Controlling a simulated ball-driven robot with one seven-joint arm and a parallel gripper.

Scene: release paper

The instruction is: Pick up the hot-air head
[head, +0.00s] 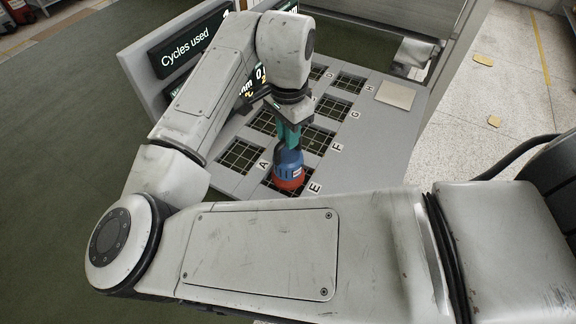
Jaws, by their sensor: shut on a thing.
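The hot-air head (289,166) looks to be the blue tool with a red lower end and a teal upper part. It is roughly upright over the grid square beside the label E, at the near end of the grey panel (225,178). My gripper (288,122) is above it, pointing down, and is shut on its upper part. The fingers are small and partly hidden by the wrist. I cannot tell whether the red end touches the grid or hangs just above it.
Several dark grid squares with letter labels cover the panel. A display (188,45) reading "Cycles used" stands along its left side, partly behind my arm. A pale square plate (396,95) lies at the right. Green floor is open at left.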

